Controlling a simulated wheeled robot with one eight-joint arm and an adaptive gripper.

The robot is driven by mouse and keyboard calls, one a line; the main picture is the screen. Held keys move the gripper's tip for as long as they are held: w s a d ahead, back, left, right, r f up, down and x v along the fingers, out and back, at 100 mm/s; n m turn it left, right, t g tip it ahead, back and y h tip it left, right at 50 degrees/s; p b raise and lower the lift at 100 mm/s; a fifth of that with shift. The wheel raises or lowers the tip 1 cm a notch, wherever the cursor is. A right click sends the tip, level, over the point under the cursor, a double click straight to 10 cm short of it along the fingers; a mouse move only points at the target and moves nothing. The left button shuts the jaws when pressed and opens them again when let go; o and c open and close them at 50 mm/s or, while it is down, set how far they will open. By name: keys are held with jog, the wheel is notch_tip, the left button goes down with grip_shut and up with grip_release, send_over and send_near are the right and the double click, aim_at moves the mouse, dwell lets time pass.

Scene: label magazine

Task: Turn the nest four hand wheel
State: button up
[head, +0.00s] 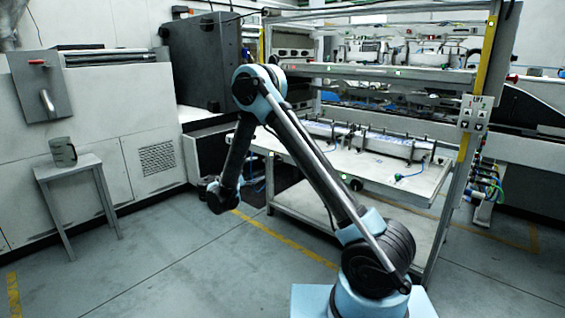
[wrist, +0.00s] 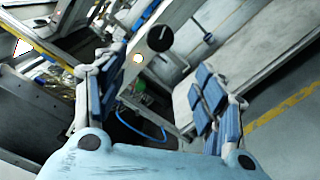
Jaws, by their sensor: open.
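A dark round knob like a small hand wheel (wrist: 160,38) shows in the wrist view, beyond and between my fingers. In the head view a dark knob (head: 356,184) sits on the bench's front edge. I cannot read any nest number. My gripper (wrist: 165,82) is open, its blue-padded fingers spread wide and empty, apart from the knob. In the head view my wrist end hangs left of the bench; the fingers are hard to make out there.
The bench (head: 310,163) carries a long fixture (head: 370,140) with several clamps, under a shelf frame. A control box (head: 474,113) hangs on its right post.

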jog(key=s+a+n, duration=0.1)
jog(key=n, duration=0.6)
send_near(278, 160)
jog(key=x, duration=0.9)
jog(key=shift+w+a, duration=0.1)
jog(key=shift+w, duration=0.05)
jog(key=c, duration=1.1)
